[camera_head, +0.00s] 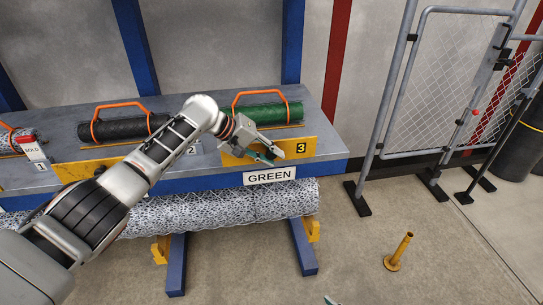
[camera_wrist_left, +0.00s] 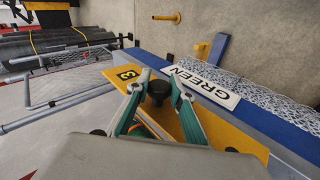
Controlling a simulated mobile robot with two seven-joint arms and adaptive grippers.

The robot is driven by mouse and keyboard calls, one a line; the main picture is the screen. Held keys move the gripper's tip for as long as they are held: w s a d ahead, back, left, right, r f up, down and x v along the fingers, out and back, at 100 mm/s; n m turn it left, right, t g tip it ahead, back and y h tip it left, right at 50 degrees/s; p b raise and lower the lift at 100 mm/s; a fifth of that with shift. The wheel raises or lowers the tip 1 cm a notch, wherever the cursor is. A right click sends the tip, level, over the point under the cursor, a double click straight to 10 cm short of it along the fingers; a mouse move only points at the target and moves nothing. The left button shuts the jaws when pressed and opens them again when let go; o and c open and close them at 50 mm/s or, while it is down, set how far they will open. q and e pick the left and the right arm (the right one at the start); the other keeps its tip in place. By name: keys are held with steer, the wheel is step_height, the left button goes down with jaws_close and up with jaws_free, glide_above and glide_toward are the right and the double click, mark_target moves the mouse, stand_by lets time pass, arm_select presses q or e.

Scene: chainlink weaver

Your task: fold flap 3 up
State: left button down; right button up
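Flap 3 is a yellow panel (camera_head: 302,147) with a black "3" label along the bench's front edge at the right, above the GREEN sign. It also shows in the left wrist view (camera_wrist_left: 185,123). Its exact tilt is hard to tell. My left gripper (camera_head: 279,154) is at the flap's front. In the left wrist view its teal fingers (camera_wrist_left: 160,76) stand apart on either side of a black round knob (camera_wrist_left: 158,89) at the flap. A small gap seems to show beside the knob. Only a teal tip of my right gripper (camera_head: 329,300) shows at the bottom edge.
A green roll (camera_head: 268,113) with an orange hoop lies behind flap 3, and a black roll (camera_head: 125,129) lies to the left. The GREEN sign (camera_head: 269,176) hangs below the flap, above a long mesh roll (camera_head: 225,208). A chain-link gate (camera_head: 445,85) stands right; the floor before it is mostly free.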

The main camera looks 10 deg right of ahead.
arm_select(q)
steer(key=c, duration=1.8)
jaws_free()
steer(key=shift+w+d+r, duration=0.1)
steer(key=shift+d, duration=0.05)
steer(key=shift+a+r, duration=0.15)
steer(key=shift+a, duration=0.15)
steer(key=v, duration=1.1)
steer(key=shift+a+r, duration=0.1)
steer(key=shift+r, duration=0.1)
